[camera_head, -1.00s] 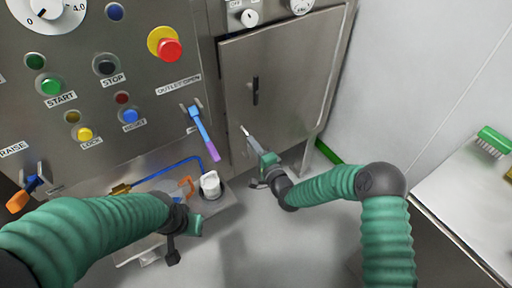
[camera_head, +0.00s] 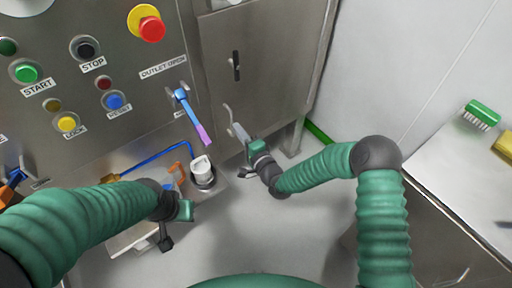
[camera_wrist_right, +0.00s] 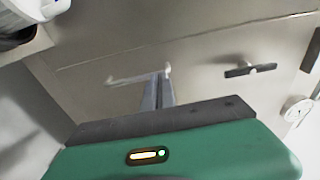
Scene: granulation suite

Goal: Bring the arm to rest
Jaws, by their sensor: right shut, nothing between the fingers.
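My right arm comes in from the right in the head view, bent at its elbow. Its gripper (camera_head: 236,130) is in front of the lower part of a steel cabinet door. Its grey fingers are together with nothing between them; they also show shut in the right wrist view (camera_wrist_right: 158,92). A thin pale bent bar (camera_wrist_right: 130,79) shows by the fingertips; I cannot tell whether they touch it. My left gripper (camera_head: 175,212) is over the low ledge in front of the control panel, and its fingers are too unclear to judge.
The control panel carries a blue-and-purple lever (camera_head: 190,112), a red emergency button (camera_head: 151,29) and several smaller buttons. A white-capped fitting (camera_head: 202,170) and a blue hose (camera_head: 160,161) are near my left gripper. A steel table (camera_head: 455,165) with a green brush (camera_head: 482,113) stands right. Floor between is clear.

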